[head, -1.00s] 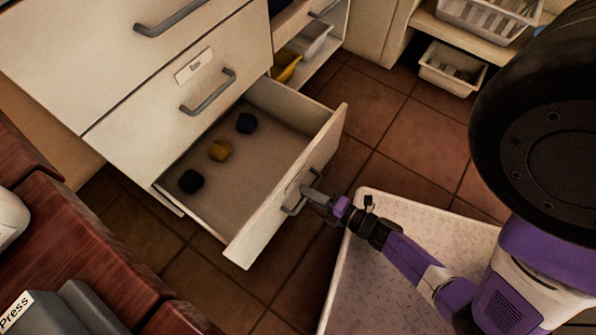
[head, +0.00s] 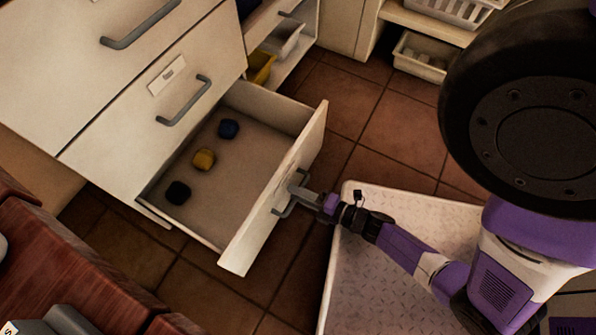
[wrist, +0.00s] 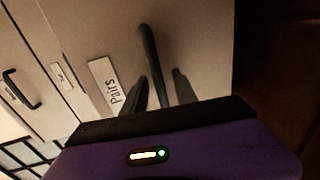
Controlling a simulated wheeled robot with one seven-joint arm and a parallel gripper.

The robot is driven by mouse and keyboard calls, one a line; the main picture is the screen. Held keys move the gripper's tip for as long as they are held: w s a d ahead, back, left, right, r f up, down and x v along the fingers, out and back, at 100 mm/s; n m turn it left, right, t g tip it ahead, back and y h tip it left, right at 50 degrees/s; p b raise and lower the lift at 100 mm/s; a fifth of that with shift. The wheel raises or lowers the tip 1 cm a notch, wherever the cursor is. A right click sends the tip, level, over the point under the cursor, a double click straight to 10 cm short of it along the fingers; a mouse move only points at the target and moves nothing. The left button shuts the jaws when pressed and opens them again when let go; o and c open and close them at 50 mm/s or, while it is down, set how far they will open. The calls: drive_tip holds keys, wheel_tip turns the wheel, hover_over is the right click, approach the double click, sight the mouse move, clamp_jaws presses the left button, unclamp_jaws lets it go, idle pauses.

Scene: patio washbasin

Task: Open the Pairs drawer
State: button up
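The Pairs drawer (head: 271,203) is the lowest drawer of the white cabinet in the head view and stands well pulled out. Its label reads "Pairs" (wrist: 107,86) in the wrist view. My gripper (head: 301,192) is at the grey handle on the drawer's front. The contact itself is partly hidden.
The drawer above, with its own label (head: 167,76) and handle (head: 184,101), is shut. Open shelving with a yellow bin (head: 262,67) stands behind. A white basket (head: 421,57) sits at the back right. A reddish wooden surface (head: 50,265) is at lower left. Tiled floor lies beyond the drawer.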

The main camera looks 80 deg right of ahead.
drive_tip(key=p+v, duration=0.1)
drive_tip(key=v, duration=0.6)
drive_tip(key=shift+s+p, duration=0.3)
drive_tip(key=shift+s, duration=0.05)
drive_tip(key=shift+a, duration=0.15)
